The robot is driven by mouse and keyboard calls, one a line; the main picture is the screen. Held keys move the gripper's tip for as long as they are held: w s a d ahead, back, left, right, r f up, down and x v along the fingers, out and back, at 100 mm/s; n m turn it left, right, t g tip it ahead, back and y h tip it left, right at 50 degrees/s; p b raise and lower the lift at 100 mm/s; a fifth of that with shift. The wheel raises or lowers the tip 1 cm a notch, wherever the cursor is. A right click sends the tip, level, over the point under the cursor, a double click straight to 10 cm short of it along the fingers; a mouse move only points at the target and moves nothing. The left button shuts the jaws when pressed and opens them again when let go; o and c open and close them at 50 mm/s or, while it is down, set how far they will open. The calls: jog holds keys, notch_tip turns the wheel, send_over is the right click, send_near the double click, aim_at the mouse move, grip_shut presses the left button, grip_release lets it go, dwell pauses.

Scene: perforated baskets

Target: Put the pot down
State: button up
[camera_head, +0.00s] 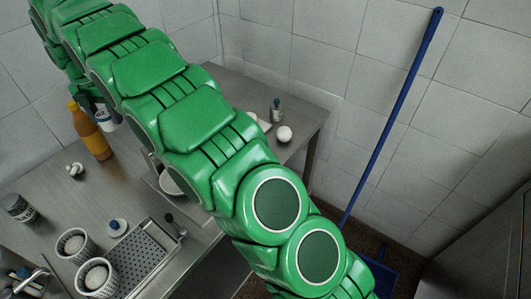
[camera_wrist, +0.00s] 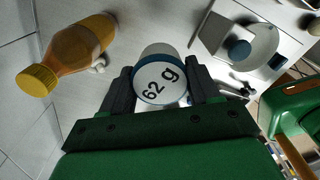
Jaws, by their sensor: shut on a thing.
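The pot (camera_wrist: 160,82) is a white cylinder with a blue band and "62 g" on its lid. In the wrist view it sits between the two dark fingers of my gripper (camera_wrist: 161,76), which is shut on it. In the head view part of the pot (camera_head: 106,120) shows below my gripper, just right of an orange bottle. My arm hides some of it there. I cannot tell whether its base touches the counter.
The orange bottle with a yellow cap (camera_wrist: 75,50) stands close to the pot. A scale (camera_wrist: 283,62) with a bowl is at the right in the wrist view. Perforated baskets (camera_head: 75,246) and a perforated tray (camera_head: 140,262) occupy the near counter. Bare metal counter (camera_head: 105,190) lies between.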

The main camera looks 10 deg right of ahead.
jog(key=shift+r, duration=0.85)
jog(key=shift+w+d+r+m, duration=0.1)
jog(key=shift+w+d+m, duration=0.1)
jog(key=shift+d, duration=0.45)
jog(key=shift+w+d+r+m, duration=0.1)
jog(key=shift+w+d+m, duration=0.1)
jog(key=shift+d, duration=0.45)
jog(key=s+d+r+m, duration=0.1)
jog(key=d+m, duration=0.3)
jog(key=d, duration=1)
jog(key=d+r+m, duration=0.2)
jog(key=d+m, duration=0.2)
jog(key=d, duration=1)
jog(key=s+d+f+m, duration=0.2)
jog(key=s+d+m, duration=0.1)
jog(key=s+d, duration=0.5)
jog(key=s+d+f+m, duration=0.2)
jog(key=s+d+m, duration=0.2)
jog(key=s+d, duration=0.4)
jog(key=w+f, duration=1.2)
jog(key=shift+w+a+f, duration=0.3)
jog(key=shift+a+f, duration=0.05)
jog(key=shift+w+f, duration=0.7)
jog(key=shift+f, duration=0.1)
jog(key=shift+w+f, duration=0.1)
jog(key=shift+f, duration=1.5)
